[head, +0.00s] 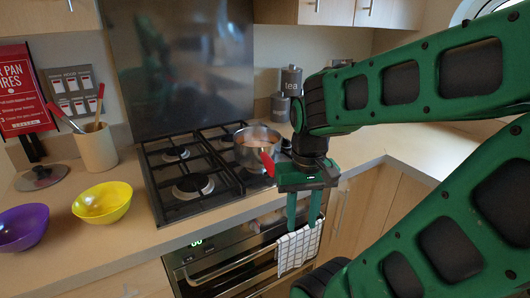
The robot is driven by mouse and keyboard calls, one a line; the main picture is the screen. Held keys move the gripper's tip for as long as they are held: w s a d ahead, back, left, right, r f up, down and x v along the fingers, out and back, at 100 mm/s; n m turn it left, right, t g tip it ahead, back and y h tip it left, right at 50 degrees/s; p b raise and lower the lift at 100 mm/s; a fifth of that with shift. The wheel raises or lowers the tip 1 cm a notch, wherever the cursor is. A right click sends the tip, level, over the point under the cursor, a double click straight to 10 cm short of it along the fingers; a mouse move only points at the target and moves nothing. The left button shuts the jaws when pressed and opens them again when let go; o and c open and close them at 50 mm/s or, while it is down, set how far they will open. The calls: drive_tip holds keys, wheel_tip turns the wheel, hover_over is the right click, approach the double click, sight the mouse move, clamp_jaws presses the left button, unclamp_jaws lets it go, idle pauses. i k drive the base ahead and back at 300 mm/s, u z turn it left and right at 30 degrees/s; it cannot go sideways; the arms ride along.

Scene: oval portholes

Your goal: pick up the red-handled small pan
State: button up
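The small pan (250,153) is metal and sits on the right side of the black gas stove. Its red handle (267,163) points toward the front, close beside my gripper's body in the picture. My gripper (303,222) hangs fingers-down to the right of the handle, in front of the counter edge. Its two green fingers are apart with nothing seen between them. The gripper body and wrist hide a little of the stove and counter behind them; whether it touches the handle cannot be told.
A checked towel (297,249) hangs on the oven front below my gripper. A yellow bowl (102,203), a purple bowl (22,228) and a utensil pot (96,150) stand left of the stove. Canisters (290,82) stand behind my wrist. The right counter (425,150) looks clear.

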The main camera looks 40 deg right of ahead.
sight(262, 157)
drive_tip(key=z, duration=1.3)
drive_tip(key=k, duration=1.7)
drive_tip(key=u, duration=0.35)
drive_tip(key=i, duration=1.5)
